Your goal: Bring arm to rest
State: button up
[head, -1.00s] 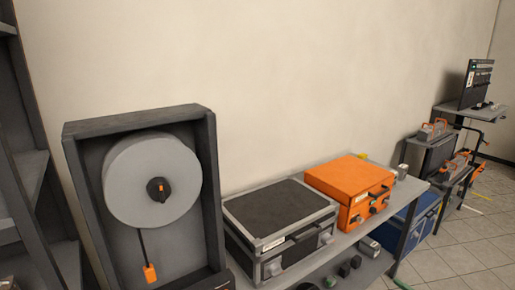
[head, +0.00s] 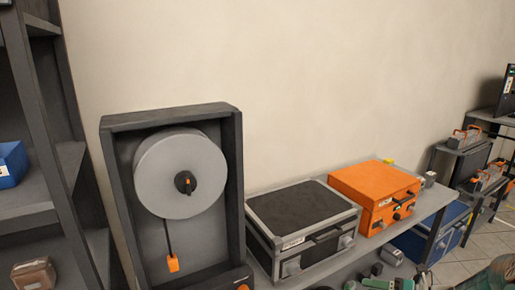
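My gripper is not clearly in view in the head view, so its state is hidden. No part of the frame shows its fingers. The arm at rest cannot be judged from this view.
A dark cabinet (head: 118,190) holds a grey reel (head: 160,180) with an orange tag (head: 173,264). A black-grey case (head: 297,212) and an orange case (head: 375,190) stand on a grey bench (head: 428,203). Dark shelves (head: 60,150) with a blue bin (head: 11,163) stand left.

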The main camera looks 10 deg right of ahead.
jog(key=s+a+r+n+g+h, duration=0.25)
jog(key=a+r+n+g, duration=0.2)
jog(key=a+n, duration=0.5)
jog(key=s+a+r+n+g+h, duration=0.25)
jog(key=a+r+n, duration=0.25)
jog(key=a+n, duration=0.45)
jog(key=s+a+r+n+t+h, duration=0.1)
jog(key=s+a+r+n+h, duration=0.2)
jog(key=n, duration=0.7)
jog(key=s+a+r+n+t+h, duration=0.1)
jog(key=s+a+r+n+h, duration=0.1)
jog(key=s+a+r+n, duration=0.2)
jog(key=shift+s+r+n+t+h, duration=0.4)
jog(key=shift+s+r+n, duration=0.65)
jog(key=shift+s+n, duration=1.5)
jog(key=shift+w+n, duration=0.45)
jog(key=shift+w, duration=0.05)
